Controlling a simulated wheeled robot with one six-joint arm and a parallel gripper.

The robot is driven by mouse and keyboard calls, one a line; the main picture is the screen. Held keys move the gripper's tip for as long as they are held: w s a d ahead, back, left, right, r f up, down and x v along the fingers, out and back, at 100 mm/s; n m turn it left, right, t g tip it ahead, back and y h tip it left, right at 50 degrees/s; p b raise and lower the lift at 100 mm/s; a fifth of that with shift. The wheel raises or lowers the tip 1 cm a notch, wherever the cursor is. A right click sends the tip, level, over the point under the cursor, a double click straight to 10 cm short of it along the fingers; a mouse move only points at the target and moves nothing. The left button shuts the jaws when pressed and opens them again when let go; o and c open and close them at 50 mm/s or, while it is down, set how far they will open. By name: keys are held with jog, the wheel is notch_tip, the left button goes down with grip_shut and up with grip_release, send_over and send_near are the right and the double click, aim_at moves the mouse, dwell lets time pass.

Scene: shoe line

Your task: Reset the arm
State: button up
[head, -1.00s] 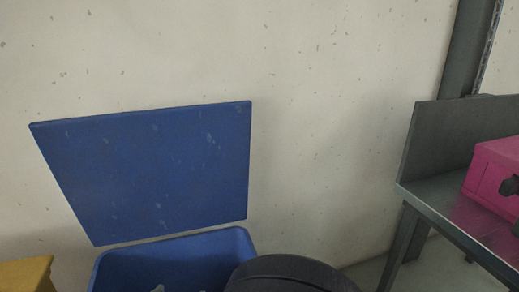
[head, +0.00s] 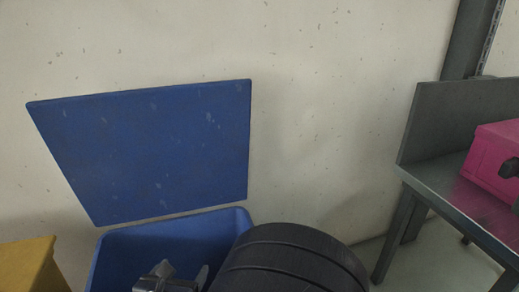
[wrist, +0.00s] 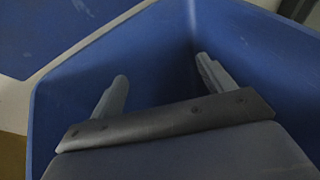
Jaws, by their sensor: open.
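My gripper (wrist: 160,82) is open, its two grey fingers spread apart with nothing between them in the wrist view. It is over or within the mouth of a blue bin (wrist: 275,60), whose inner walls surround the fingers. In the head view my gripper (head: 184,276) shows at the bottom edge, in front of the blue bin (head: 105,245). My black arm link hides the right side of the bin. The bin's bottom cannot be made out.
The bin's blue lid (head: 150,150) stands raised against the pale wall (head: 330,60). A yellow object (head: 30,262) is at the lower left. A grey metal table (head: 425,185) with a pink box (head: 497,160) stands at the right. Floor shows between bin and table.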

notch_tip(320, 180, up, 6)
jog(key=w+p, duration=0.2)
jog(key=p, duration=0.4)
jog(key=shift+m+h, duration=0.5)
jog(key=shift+h, duration=0.1)
jog(key=w+d, duration=0.4)
jog(key=d, duration=0.1)
jog(key=w+d, duration=0.4)
jog(key=d, duration=0.1)
jog(key=w+d, duration=0.4)
jog(key=d, duration=0.1)
jog(key=shift+w+d+f, duration=0.1)
jog(key=shift+w+f, duration=0.15)
jog(key=shift+f, duration=0.1)
jog(key=w+d+f, duration=0.1)
jog(key=d, duration=0.7)
jog(key=w+d+f+m+h+p, duration=0.1)
jog(key=d+f, duration=0.1)
jog(key=d, duration=0.7)
jog(key=shift+w+f+g, duration=0.15)
jog(key=shift+w+g, duration=0.1)
jog(key=shift+g, duration=0.05)
jog(key=shift+d, duration=0.1)
